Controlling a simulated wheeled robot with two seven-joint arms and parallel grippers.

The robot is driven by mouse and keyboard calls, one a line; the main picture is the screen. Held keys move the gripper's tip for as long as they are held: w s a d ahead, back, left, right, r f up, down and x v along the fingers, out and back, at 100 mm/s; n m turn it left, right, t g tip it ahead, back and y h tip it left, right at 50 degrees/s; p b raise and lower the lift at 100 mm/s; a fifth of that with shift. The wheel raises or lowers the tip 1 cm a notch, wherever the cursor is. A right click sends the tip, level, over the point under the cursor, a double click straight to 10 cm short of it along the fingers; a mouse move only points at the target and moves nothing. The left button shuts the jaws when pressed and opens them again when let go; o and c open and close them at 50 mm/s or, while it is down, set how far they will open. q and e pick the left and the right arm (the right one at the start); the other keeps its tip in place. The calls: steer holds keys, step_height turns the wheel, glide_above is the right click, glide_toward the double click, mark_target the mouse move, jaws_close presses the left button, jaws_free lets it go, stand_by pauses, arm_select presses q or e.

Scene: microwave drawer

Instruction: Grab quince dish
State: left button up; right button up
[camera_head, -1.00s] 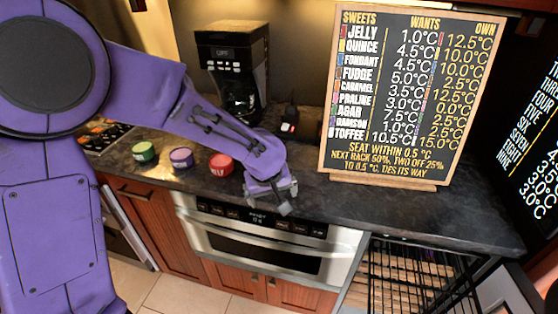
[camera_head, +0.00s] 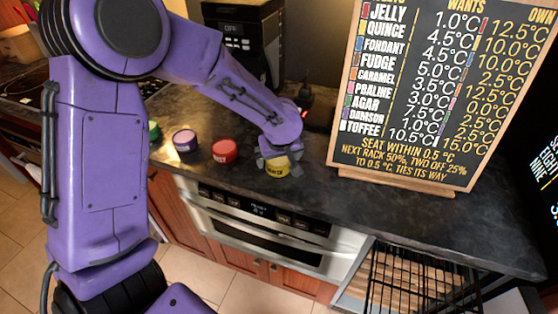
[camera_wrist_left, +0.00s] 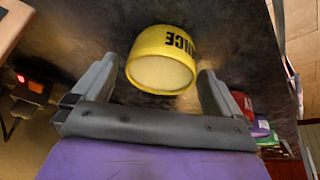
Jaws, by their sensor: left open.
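The quince dish is a small round yellow dish (camera_head: 278,170) with dark lettering. It stands on the dark counter to the right of the red dish. In the left wrist view the yellow dish (camera_wrist_left: 162,62) lies between and just beyond the two fingers, and part of its lettering shows. My left gripper (camera_head: 275,160) is right above and around the dish in the head view, partly covering it. In the wrist view the left gripper (camera_wrist_left: 155,90) is open, with a gap visible beside the dish. My right gripper is not in view.
A red dish (camera_head: 224,151), a lilac dish (camera_head: 185,140) and a green dish (camera_head: 154,131) stand left along the counter (camera_head: 330,205). The menu board (camera_head: 440,90) stands at right. A coffee maker (camera_head: 240,40) is behind. A black wire rack (camera_head: 420,280) is below right.

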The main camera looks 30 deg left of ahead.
arm_select(q)
steer(key=shift+w+a+f, duration=0.2)
steer(key=shift+a+f, duration=0.05)
steer(key=shift+f, duration=0.35)
steer(key=shift+r, duration=0.1)
steer(key=c, duration=1.1)
